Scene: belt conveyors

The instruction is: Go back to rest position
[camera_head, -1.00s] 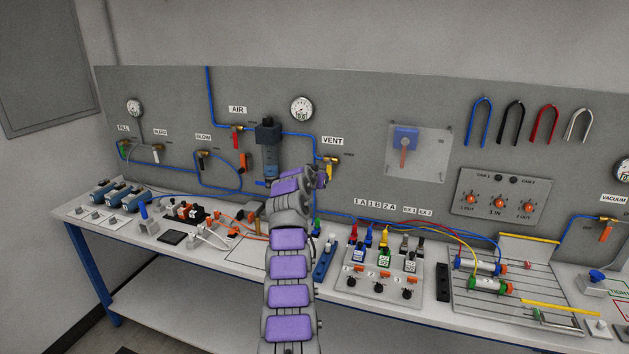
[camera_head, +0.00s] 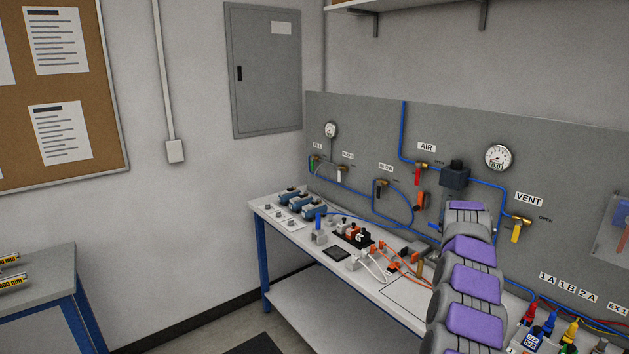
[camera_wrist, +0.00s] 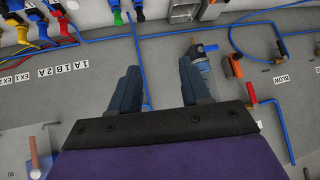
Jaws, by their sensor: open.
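My gripper (camera_wrist: 160,66) shows in the wrist view with its two dark blue-grey fingers apart and nothing between them. Behind the fingers is the grey panel (camera_wrist: 80,120) with blue air tubing, seen upside down. In the head view my purple and grey arm rises at the lower right in front of the bench, and its segments hide the gripper. The arm also covers part of the bench top and the panel's lower middle.
The bench (camera_head: 350,303) carries blue cylinders (camera_head: 307,207), switches and coloured connectors. The panel holds a gauge (camera_head: 498,157), a red valve (camera_head: 418,175) and a yellow valve (camera_head: 517,232). A second table (camera_head: 45,282) stands at left. Floor (camera_head: 225,325) shows between them.

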